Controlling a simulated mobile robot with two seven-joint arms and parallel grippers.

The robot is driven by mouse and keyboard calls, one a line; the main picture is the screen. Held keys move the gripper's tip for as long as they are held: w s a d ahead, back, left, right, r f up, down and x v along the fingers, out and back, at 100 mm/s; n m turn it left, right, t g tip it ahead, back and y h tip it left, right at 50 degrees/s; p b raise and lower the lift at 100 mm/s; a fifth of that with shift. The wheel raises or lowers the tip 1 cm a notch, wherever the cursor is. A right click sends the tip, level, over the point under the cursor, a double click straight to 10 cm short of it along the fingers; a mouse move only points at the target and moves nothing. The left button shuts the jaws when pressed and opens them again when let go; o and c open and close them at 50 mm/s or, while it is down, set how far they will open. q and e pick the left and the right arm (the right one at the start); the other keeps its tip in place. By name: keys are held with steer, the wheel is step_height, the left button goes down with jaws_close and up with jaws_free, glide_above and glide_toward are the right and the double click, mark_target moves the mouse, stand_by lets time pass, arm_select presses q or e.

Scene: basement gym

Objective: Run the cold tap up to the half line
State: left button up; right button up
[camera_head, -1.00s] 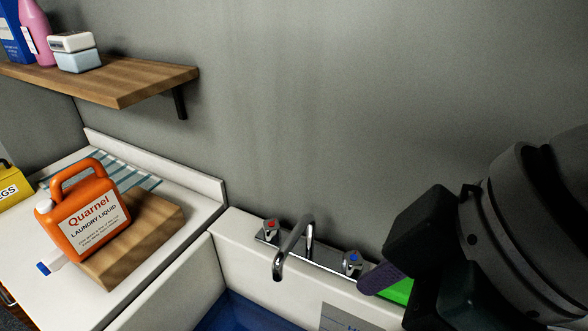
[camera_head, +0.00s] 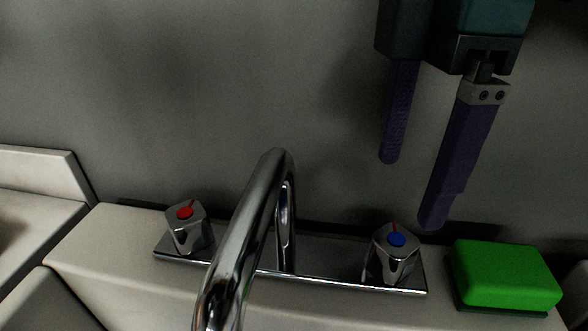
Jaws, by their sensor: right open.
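The cold tap handle (camera_head: 393,262), chrome with a blue cap and a small red mark, stands at the right end of the chrome tap plate. The hot tap handle (camera_head: 188,232), with a red cap, stands at the left end. The curved chrome spout (camera_head: 245,235) rises between them and runs out of view at the bottom. My right gripper (camera_head: 410,192) points down with its two purple fingers apart and empty. It appears above and behind the cold handle, not touching it. The half line and the sink's inside are out of view. My left gripper is not in view.
A green sponge or soap block (camera_head: 505,273) lies right of the cold handle on the white sink ledge (camera_head: 110,250). A grey wall (camera_head: 200,90) stands close behind. A white counter edge (camera_head: 40,175) is at the left.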

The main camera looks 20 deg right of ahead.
mark_target(393, 236)
steer(key=f+b, duration=0.2)
steer(key=f, duration=0.7)
steer(key=shift+s+f, duration=0.15)
steer(key=shift+s, duration=0.05)
steer(key=shift+c, duration=0.3)
steer(key=c, duration=1.3)
steer(key=shift+r+p, duration=0.2)
steer(key=shift+p, duration=0.3)
steer(key=m+p, duration=0.9)
steer(key=p, duration=0.5)
steer(key=shift+w+r+m, duration=0.1)
steer(key=shift+r+m, duration=0.05)
steer(key=shift+m, duration=0.15)
steer(key=m+p, duration=0.3)
steer(key=shift+d, duration=0.1)
steer(key=shift+w+f+m, duration=0.1)
steer(key=shift+f+m, duration=0.1)
steer(key=shift+m, duration=0.3)
steer(key=shift+f+p, duration=0.1)
steer(key=shift+p, duration=0.25)
